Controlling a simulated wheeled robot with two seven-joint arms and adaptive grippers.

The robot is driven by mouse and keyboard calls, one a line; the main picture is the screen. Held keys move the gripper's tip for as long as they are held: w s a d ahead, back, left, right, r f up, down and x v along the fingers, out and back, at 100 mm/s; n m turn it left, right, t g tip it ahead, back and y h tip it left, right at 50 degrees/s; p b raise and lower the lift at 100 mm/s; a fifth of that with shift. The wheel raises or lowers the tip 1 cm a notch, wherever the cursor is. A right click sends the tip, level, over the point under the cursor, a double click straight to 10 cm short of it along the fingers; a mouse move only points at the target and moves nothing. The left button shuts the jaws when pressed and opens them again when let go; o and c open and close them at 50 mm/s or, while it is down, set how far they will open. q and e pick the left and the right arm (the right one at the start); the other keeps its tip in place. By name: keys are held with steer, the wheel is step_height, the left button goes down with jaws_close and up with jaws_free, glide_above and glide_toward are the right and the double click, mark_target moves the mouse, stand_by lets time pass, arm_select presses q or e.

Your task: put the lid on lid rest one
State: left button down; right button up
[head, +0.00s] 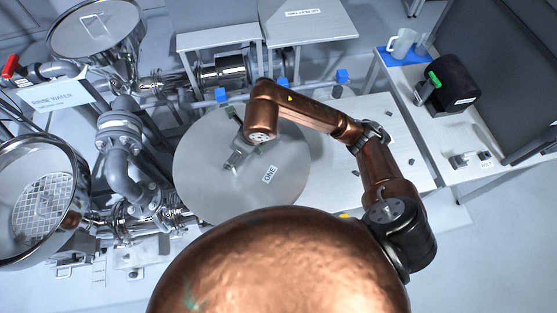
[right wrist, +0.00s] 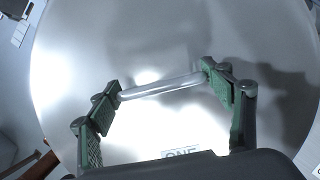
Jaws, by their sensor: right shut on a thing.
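The lid (head: 215,185) is a large round grey metal disc with a label reading ONE. Its bar handle (right wrist: 160,87) lies between the fingers of my right gripper (right wrist: 162,92). In the head view my right gripper (head: 238,155) is shut on that handle. The lid overlaps the left part of a pale flat tabletop (head: 340,165); I cannot tell whether it touches it. No label for lid rest one is readable. My left gripper is not in view.
An open hopper with a grid (head: 40,205) stands at the left. Another hopper (head: 95,30) at upper left has a handled cover. Pipework (head: 120,150) lies left of the lid. A labelled grey platform (head: 310,25) is at the back. A side table at right holds a mug (head: 402,45) and a black device (head: 452,82).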

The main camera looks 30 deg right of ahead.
mark_target(287, 148)
steer(key=shift+w+d+m, duration=0.1)
steer(key=shift+d+m, duration=0.2)
steer(key=shift+m, duration=0.1)
steer(key=d+f, duration=0.1)
steer(key=d, duration=0.1)
steer(key=d+f, duration=0.1)
steer(key=d, duration=0.2)
steer(key=d+f, duration=0.1)
steer(key=d, duration=0.2)
steer(key=shift+s+d+f, duration=0.2)
steer(key=shift+f, duration=0.2)
steer(key=d+f, duration=0.4)
steer(key=f, duration=0.1)
steer(key=shift+d+f+b, duration=0.3)
step_height(287, 148, down, 3)
steer(key=shift+d+f, duration=0.1)
steer(key=shift+f, duration=0.05)
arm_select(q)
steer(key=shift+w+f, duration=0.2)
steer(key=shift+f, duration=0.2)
arm_select(e)
steer(key=o, duration=2.1)
steer(key=shift+s, duration=0.1)
steer(key=shift+c, duration=0.2)
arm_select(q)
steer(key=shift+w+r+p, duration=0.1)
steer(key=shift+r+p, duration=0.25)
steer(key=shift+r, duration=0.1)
arm_select(e)
steer(key=v, duration=1.2)
